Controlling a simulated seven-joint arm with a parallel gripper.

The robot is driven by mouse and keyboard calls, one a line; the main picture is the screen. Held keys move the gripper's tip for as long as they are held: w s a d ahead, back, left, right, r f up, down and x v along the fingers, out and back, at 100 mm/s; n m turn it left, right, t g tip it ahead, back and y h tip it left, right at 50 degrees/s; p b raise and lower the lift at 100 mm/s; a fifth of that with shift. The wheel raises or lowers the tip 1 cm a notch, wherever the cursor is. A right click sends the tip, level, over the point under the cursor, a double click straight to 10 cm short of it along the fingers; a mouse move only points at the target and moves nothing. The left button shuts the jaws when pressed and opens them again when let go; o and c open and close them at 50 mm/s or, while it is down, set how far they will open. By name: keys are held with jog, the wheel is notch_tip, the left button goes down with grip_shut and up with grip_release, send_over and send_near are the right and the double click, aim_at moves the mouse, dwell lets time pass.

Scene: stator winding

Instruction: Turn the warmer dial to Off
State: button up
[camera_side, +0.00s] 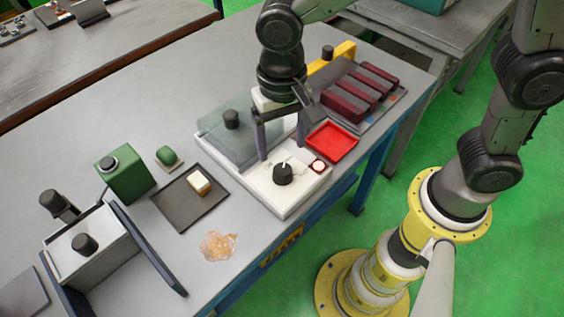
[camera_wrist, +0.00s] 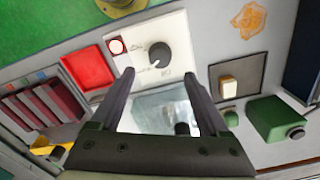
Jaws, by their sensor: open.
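The warmer (camera_side: 270,194) is a white box on the table with a clear grey-blue lid (camera_side: 222,138) with a black knob. On its front part sits the black warmer dial (camera_side: 283,174), with a white pointer mark and small printed marks around it. In the wrist view the dial (camera_wrist: 155,55) is beyond and between my fingertips, with nothing touching it. My gripper (camera_side: 281,154) is open and empty, pointing down over the warmer, behind the dial in the side view. The printed labels are too small to read.
A red tray (camera_side: 332,142) and dark red blocks (camera_side: 344,104) lie right of the warmer. A dark mat (camera_side: 183,210) with a cream block, a green box (camera_side: 125,174) and an amber patch (camera_side: 218,245) lie left. Bare table surrounds the amber patch.

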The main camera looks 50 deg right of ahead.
aim_at(282, 168)
notch_tip(282, 168, down, 7)
jog(key=shift+f, duration=0.1)
jog(key=shift+c, duration=0.3)
grip_shut()
